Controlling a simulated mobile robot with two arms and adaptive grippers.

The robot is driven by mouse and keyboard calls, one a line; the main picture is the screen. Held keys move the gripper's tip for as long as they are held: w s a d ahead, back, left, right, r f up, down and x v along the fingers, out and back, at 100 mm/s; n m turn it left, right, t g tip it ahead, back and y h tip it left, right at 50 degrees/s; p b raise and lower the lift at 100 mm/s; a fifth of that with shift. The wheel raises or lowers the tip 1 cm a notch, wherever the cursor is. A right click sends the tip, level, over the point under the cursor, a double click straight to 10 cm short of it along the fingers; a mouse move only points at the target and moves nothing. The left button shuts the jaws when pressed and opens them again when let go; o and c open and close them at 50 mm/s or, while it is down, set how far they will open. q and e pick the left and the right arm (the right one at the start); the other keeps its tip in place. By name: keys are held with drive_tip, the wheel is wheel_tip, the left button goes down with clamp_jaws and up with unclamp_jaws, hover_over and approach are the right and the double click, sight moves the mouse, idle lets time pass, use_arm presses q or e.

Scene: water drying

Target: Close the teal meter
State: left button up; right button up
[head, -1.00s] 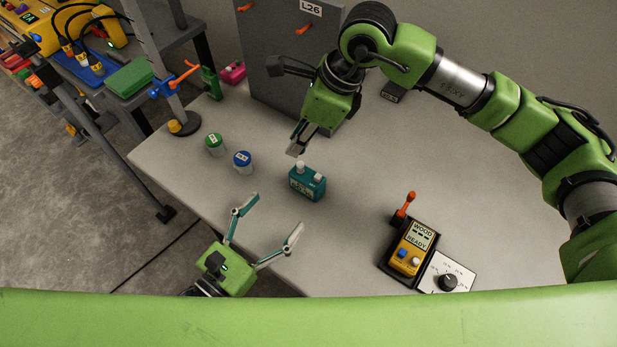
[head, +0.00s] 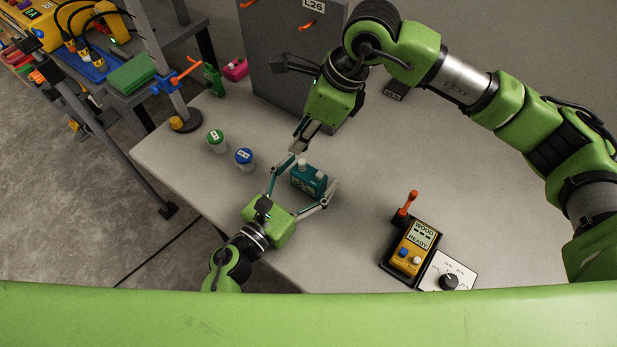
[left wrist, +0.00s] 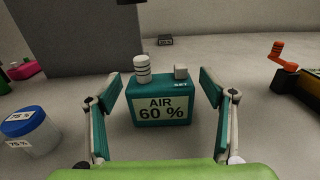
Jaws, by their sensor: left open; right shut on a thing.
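The teal meter (head: 307,184) stands upright on the table. In the left wrist view the meter (left wrist: 163,110) reads "AIR 60 %", with a ribbed white knob (left wrist: 142,68) on its top left and a small grey SET button (left wrist: 181,72) on its top right. My left gripper (head: 311,176) is open, its fingers on either side of the meter; I cannot tell if they touch it. My right gripper (head: 299,146) is above and behind the meter, shut on a small pale thing mostly hidden by its fingers.
A green-lidded jar (head: 216,140) and a blue-lidded jar (head: 244,159) stand left of the meter. A yellow wood meter (head: 412,247) and a dial plate (head: 448,272) lie to the right. A grey cabinet (head: 284,75) stands behind. The table between meter and cabinet's right is clear.

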sight(301, 161)
use_arm(q)
drive_tip(key=c, duration=1.7)
use_arm(e)
drive_tip(key=shift+n, duration=0.4)
drive_tip(key=shift+f, duration=2.5)
drive_tip(key=shift+f, duration=0.1)
drive_tip(key=shift+f, duration=0.8)
drive_tip(key=shift+f, duration=0.65)
drive_tip(key=o, duration=0.8)
drive_tip(key=shift+o, duration=0.2)
